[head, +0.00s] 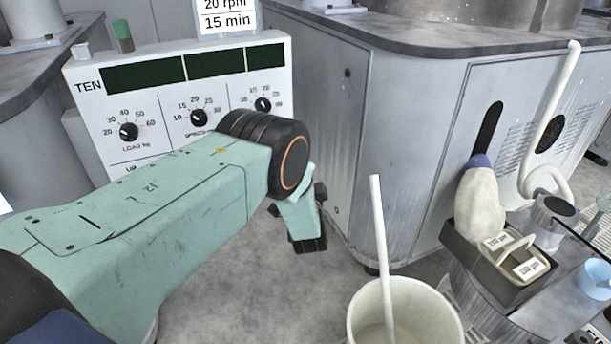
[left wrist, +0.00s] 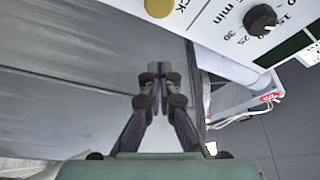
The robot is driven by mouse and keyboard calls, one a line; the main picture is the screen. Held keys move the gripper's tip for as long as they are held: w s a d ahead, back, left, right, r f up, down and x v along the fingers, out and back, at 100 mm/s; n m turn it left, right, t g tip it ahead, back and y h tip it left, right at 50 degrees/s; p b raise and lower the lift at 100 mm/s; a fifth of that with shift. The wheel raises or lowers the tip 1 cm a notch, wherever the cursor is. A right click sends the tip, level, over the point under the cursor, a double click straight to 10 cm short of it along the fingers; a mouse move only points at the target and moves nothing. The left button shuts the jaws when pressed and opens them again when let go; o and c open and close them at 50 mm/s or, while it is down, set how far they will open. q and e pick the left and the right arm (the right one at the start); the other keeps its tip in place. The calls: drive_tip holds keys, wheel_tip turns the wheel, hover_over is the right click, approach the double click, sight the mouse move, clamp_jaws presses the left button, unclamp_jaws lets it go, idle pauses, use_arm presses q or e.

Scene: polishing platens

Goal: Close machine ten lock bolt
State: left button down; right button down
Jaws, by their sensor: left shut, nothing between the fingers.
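The machine panel marked TEN (head: 180,50) stands at the upper left of the head view, with dark displays and several black dials. Its corner shows at the upper right of the left wrist view, with a dial (left wrist: 260,19) and a yellow round part (left wrist: 158,7) beside lettering ending in "CK". I cannot make out a lock bolt in either view. My left gripper (head: 308,240) is in front of and below the panel's right side, its arm hiding the panel's lower part. In the left wrist view its fingertips (left wrist: 162,76) are together and empty. My right gripper is not in view.
A white bucket (head: 362,318) with a stick stands at the bottom. At right, a dark tray (head: 470,250) holds a pale cloth-like bundle (head: 481,205) and labelled pieces. A grey cabinet (head: 400,130) stands behind. Bare floor shows below the left gripper.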

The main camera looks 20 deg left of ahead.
use_arm(q)
drive_tip(key=shift+w+a+f+b, duration=0.2)
drive_tip(key=shift+w+a+b, duration=0.2)
drive_tip(key=shift+a, duration=0.45)
drive_tip(key=shift+w+a+f+b, duration=0.15)
drive_tip(key=shift+w+a+b, duration=0.25)
drive_tip(key=shift+a, duration=0.4)
drive_tip(key=shift+w+a+f+b, duration=0.25)
drive_tip(key=shift+a+b, duration=0.2)
drive_tip(key=shift+a, duration=0.4)
drive_tip(key=shift+s+r, duration=0.1)
drive_tip(key=s+a+p, duration=0.2)
drive_tip(key=s+a, duration=0.1)
drive_tip(key=shift+s+a+p, duration=0.1)
drive_tip(key=shift+s+p, duration=0.2)
drive_tip(key=shift+p, duration=0.1)
drive_tip(key=shift+a, duration=0.1)
